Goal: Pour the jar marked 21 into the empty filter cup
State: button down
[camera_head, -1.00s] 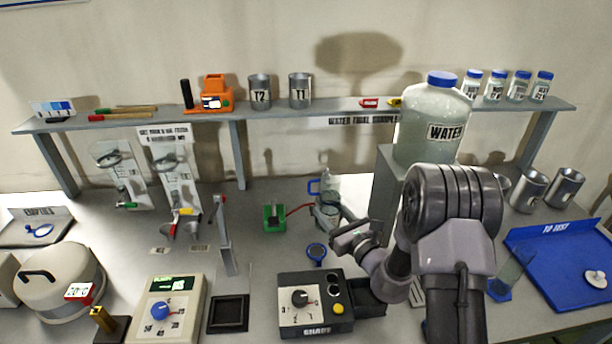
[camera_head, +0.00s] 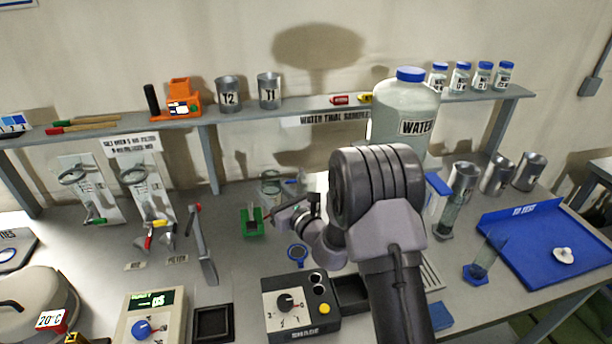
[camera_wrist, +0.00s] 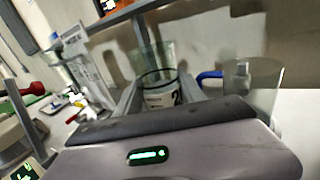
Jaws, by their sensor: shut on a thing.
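My gripper (camera_wrist: 160,90) is shut on a clear jar (camera_wrist: 155,60) in the wrist view. In the head view my arm partly hides the gripper, and the held jar is hard to make out. A clear jug (camera_wrist: 250,85) with a blue handle stands to the right in the wrist view; it also shows in the head view (camera_head: 270,184). I cannot tell which vessel is the empty filter cup.
A large WATER bottle (camera_head: 403,110) stands behind my arm. A black control box (camera_head: 290,305) and a green-based device (camera_head: 252,222) are on the table. A blue tray (camera_head: 545,245) and several metal cups (camera_head: 497,174) are at the right. A shelf (camera_head: 300,112) runs along the back.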

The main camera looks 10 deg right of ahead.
aim_at(278, 176)
jog(key=r+m+p, duration=0.1)
jog(key=r+p, duration=0.2)
jog(key=shift+w+d+r+m, duration=0.1)
jog(key=shift+d+r+m, duration=0.15)
jog(key=shift+d+m, duration=0.15)
jog(key=shift+d+f, duration=0.1)
jog(key=shift+f, duration=0.1)
jog(key=shift+w+d+m+t+p, duration=0.2)
jog(key=shift+d+m+t+p, duration=0.15)
jog(key=shift+m, duration=0.55)
jog(key=shift+d+r+m+p, duration=0.25)
jog(key=shift+r+m+p, duration=0.25)
jog(key=shift+r+p, duration=0.15)
jog(key=shift+w+d+r+m+t+p, duration=0.2)
jog(key=shift+d+m+p, duration=0.25)
jog(key=shift+m, duration=0.6)
jog(key=shift+w+d+r+m+t+p, duration=0.1)
jog(key=shift+d+r+m+p, duration=0.25)
jog(key=shift+m, duration=0.7)
jog(key=shift+f, duration=0.1)
jog(key=shift+a+f+m+p, duration=0.1)
jog(key=shift+f+m+p, duration=0.2)
jog(key=shift+m, duration=0.9)
